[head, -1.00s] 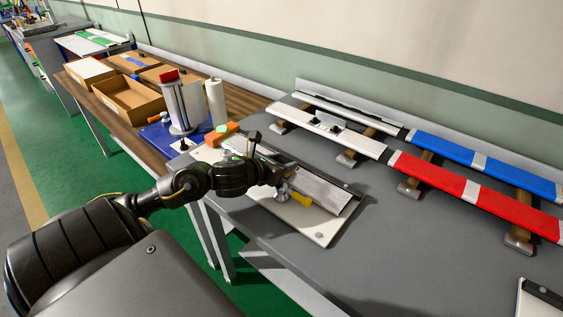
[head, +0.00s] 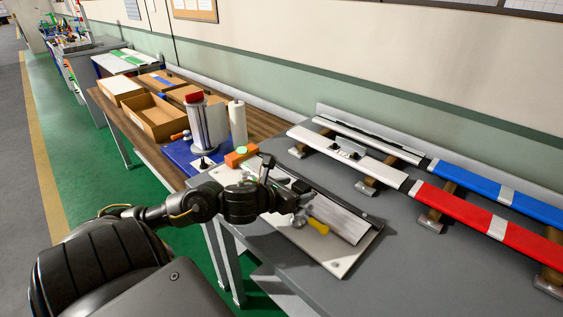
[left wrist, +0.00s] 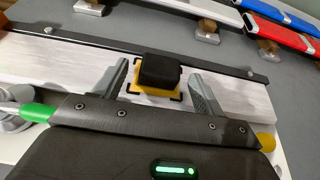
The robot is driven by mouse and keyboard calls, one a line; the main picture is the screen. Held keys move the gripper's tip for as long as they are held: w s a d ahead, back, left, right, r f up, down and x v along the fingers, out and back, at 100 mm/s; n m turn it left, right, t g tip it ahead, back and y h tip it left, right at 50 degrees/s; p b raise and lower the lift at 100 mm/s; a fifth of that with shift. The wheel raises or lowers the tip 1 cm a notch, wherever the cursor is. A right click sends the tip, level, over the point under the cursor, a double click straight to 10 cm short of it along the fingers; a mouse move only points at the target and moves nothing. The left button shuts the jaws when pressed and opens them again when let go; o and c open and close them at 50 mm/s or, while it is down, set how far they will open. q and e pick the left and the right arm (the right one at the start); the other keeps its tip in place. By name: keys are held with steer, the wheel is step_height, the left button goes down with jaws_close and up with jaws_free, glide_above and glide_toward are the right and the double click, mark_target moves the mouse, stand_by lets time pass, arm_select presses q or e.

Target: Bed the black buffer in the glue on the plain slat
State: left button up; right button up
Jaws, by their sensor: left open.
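The black buffer (left wrist: 159,70) sits on a yellow glue patch (left wrist: 152,94) between black corner marks on the pale plain slat (left wrist: 242,95). Glue shows along its near side; the underside is hidden. My left gripper (left wrist: 159,72) is open, with one finger on each side of the buffer and a visible gap to each. In the head view, the left gripper (head: 293,192) is low over the slat (head: 340,217) on its white fixture board. The glue is hidden there by the gripper. My right gripper is not in view.
A dark rail (left wrist: 60,38) runs along the slat's far edge. A yellow-handled tool (head: 318,227) lies beside the slat. White, blue (head: 470,182) and red (head: 460,208) slats rest on supports to the right. An orange block (head: 238,157) and cartons (head: 155,118) stand left.

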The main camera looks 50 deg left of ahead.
mark_target(297, 188)
arm_select(q)
steer(key=v, duration=0.3)
steer(key=p+v, duration=0.4)
steer(key=p, duration=0.1)
steer(key=shift+s+d+r, duration=0.1)
steer(key=shift+r, duration=0.3)
steer(key=shift+s+r+p, duration=0.1)
steer(key=shift+s+p, duration=0.6)
steer(key=shift+p, duration=0.25)
